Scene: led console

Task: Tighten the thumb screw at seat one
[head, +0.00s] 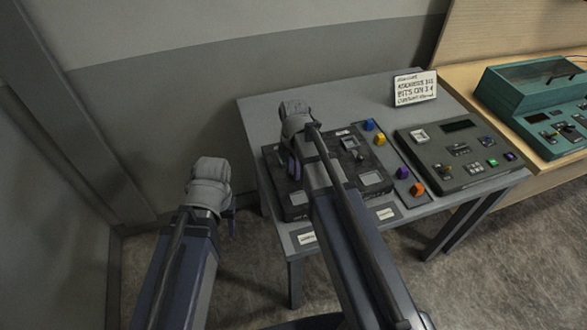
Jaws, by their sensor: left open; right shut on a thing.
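A dark panel (293,211) lies on the left part of the grey table, with pale square plates and small fittings on its face. My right arm crosses over it. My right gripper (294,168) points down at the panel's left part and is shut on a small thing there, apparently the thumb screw. The screw and seat one are hidden by the gripper and arm, so I cannot tell how the screw sits. My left gripper (232,226) is open and empty, off the table's left edge and apart from the panel.
A strip to the panel's right holds blue (369,125), yellow (379,139), purple (402,173) and orange (417,189) blocks. A grey console (475,175) stands right of it, with a written sign (415,88) behind. A teal machine (520,100) is on the wooden bench. The table's back left is clear.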

